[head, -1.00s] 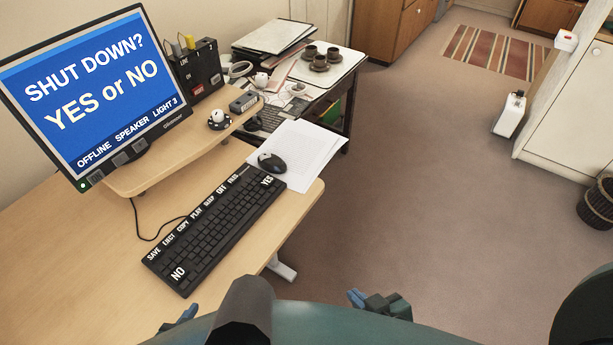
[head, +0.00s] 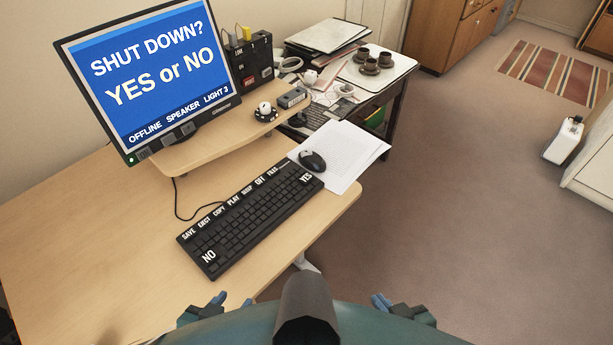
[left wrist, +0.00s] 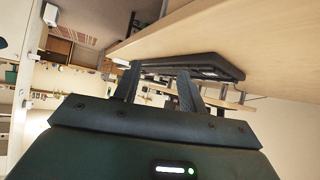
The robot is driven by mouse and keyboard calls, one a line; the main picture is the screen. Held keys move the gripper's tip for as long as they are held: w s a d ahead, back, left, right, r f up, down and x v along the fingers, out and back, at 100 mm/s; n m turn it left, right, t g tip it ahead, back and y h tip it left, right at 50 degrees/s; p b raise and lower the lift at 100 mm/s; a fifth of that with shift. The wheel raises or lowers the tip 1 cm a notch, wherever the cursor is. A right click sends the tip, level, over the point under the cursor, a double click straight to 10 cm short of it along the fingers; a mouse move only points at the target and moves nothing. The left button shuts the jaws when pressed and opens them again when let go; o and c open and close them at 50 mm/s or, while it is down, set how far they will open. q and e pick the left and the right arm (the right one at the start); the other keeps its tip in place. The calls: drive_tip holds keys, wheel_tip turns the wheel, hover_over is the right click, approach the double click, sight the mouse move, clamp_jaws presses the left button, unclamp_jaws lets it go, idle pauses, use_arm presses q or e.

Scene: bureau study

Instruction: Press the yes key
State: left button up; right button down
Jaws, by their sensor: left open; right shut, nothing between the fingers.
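The YES key (head: 306,178) is at the far right end of the black keyboard (head: 243,218), marked in white letters. The NO key (head: 209,256) is at its near left end. The monitor (head: 160,82) reads "SHUT DOWN? YES or NO". My left gripper (head: 232,301) is open and empty, near the desk's front edge and apart from the keyboard. In the left wrist view, its two fingers (left wrist: 158,88) stand apart, with the keyboard (left wrist: 205,66) beyond them. My right gripper (head: 381,302) is shut and empty at the bottom of the head view, right of the desk and away from the keys.
A mouse (head: 312,161) and white papers (head: 345,150) lie beside the YES key. A wooden shelf (head: 215,133) stands behind the keyboard. A side table (head: 388,92) holds cups and folders.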

use_arm(q)
clamp_jaws()
drive_tip(key=shift+s, duration=0.1)
idle(1.3)
